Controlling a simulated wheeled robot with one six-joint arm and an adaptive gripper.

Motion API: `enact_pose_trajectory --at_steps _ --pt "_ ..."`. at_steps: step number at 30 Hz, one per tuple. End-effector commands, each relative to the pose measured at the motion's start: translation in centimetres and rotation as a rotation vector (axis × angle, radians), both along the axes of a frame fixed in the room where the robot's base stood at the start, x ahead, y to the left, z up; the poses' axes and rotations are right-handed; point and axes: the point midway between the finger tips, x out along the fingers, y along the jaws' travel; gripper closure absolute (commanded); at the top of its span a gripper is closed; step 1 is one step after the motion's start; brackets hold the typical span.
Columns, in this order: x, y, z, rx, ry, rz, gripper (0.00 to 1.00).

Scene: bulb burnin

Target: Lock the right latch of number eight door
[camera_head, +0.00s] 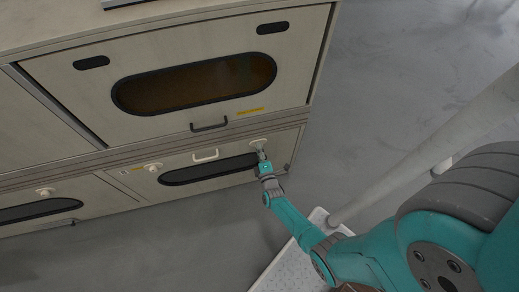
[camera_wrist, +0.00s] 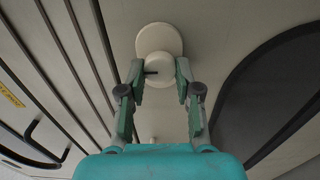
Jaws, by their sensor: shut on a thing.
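The lower door (camera_head: 215,171) has a pale handle (camera_head: 205,155) and a dark oval window (camera_head: 205,170); its number is too small to read. Its right latch (camera_head: 258,142) is a round cream knob on a round base. In the wrist view this latch (camera_wrist: 160,66) sits between my fingertips, with a short dark mark on the knob pointing left. My gripper (camera_head: 262,154) is shut on the knob; the fingertips (camera_wrist: 160,80) touch its two sides. The door's left latch (camera_head: 153,167) is a similar cream knob. The door lies closed against the cabinet.
A larger upper door (camera_head: 150,55) with a black handle (camera_head: 209,125) and a dark window (camera_head: 195,84) is above. Another lower door with a latch (camera_head: 45,191) is at left. A pale tread-plate platform (camera_head: 290,268) lies below my arm. The grey floor (camera_head: 400,60) right of the cabinet is open.

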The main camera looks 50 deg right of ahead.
Motion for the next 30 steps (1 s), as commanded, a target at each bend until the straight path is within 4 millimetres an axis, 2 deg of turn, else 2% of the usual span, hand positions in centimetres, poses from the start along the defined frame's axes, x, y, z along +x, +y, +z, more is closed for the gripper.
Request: enact_pose_trajectory --at_steps 15,16,18,19,30 --pt "0.12 0.09 -0.01 -0.017 0.013 0.004 1.00" --pt "0.11 0.09 -0.01 -0.017 0.013 0.004 0.62" --pt "0.11 0.09 -0.01 -0.016 0.012 0.003 0.44" --pt "0.10 0.08 -0.01 -0.016 0.012 0.003 0.41" --pt "-0.30 0.27 -0.06 -0.014 0.011 0.001 0.41"
